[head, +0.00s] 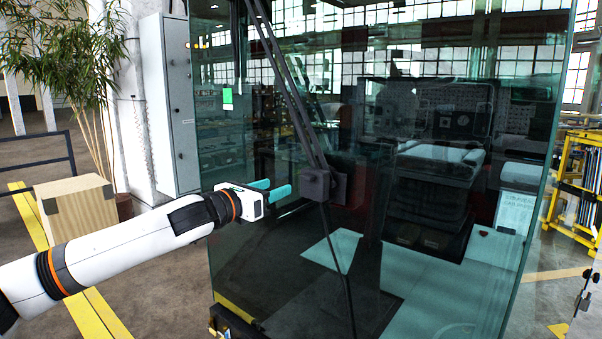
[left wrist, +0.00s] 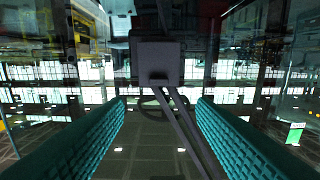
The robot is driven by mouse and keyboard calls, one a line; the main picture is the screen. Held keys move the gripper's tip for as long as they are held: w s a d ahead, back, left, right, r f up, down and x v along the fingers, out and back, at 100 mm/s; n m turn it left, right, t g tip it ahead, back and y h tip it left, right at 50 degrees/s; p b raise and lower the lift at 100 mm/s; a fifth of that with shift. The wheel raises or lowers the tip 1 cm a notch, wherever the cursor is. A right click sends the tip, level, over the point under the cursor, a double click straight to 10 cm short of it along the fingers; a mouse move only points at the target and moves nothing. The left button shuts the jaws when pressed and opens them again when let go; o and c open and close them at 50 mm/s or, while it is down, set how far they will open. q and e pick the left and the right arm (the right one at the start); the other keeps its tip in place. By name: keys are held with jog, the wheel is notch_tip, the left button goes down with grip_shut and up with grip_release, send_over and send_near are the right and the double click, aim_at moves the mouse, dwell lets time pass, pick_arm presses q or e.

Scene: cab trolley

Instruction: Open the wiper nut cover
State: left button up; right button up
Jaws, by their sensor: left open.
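The wiper nut cover (head: 314,184) is a small dark grey box at the pivot of the wiper arm (head: 287,95), on the outside of the cab's front glass. It looks closed. My left gripper (head: 279,187) is open and empty, just left of the cover, with its teal fingers pointing at it. In the left wrist view the cover (left wrist: 157,62) lies ahead, centred between and beyond the fingertips of my left gripper (left wrist: 161,101); a gap shows between them and the cover. The wiper arm runs away from the cover there. My right gripper is not in view.
The cab glass (head: 290,285) fills the middle and stands close to my left gripper. A cardboard box (head: 75,210), a grey cabinet (head: 170,105) and a plant (head: 70,50) stand at left. A yellow rack (head: 575,185) is at right. Floor between box and cab is open.

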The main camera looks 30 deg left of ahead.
aim_at(305, 177)
pick_arm(q)
jog(key=w+p, duration=0.1)
jog(key=w, duration=0.2)
jog(key=w+p, duration=0.1)
jog(key=w, duration=0.2)
jog(key=w+d+p, duration=0.1)
jog(key=w+p, duration=0.1)
jog(key=w, duration=0.1)
jog(key=shift+r, duration=0.1)
jog(key=shift+w+f, duration=0.2)
jog(key=shift+w, duration=0.5)
jog(key=shift+c, duration=0.5)
grip_shut()
